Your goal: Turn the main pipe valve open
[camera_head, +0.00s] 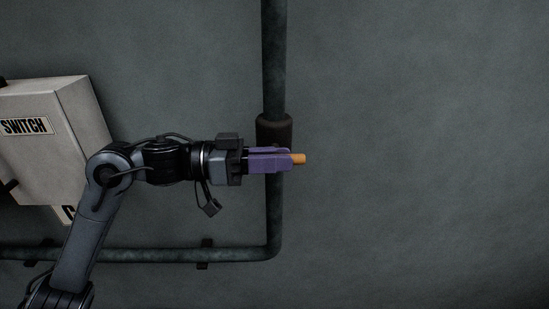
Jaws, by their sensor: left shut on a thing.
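The main pipe (274,60) runs down the wall and bends left near the bottom. A thick dark collar (274,127) sits on its upright part. My right gripper is not in view.
A pale box labelled SWITCH (75,125) is on the wall at the left, behind my left arm. The lower pipe run (150,255) passes along the wall on brackets. The wall to the right is bare and clear.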

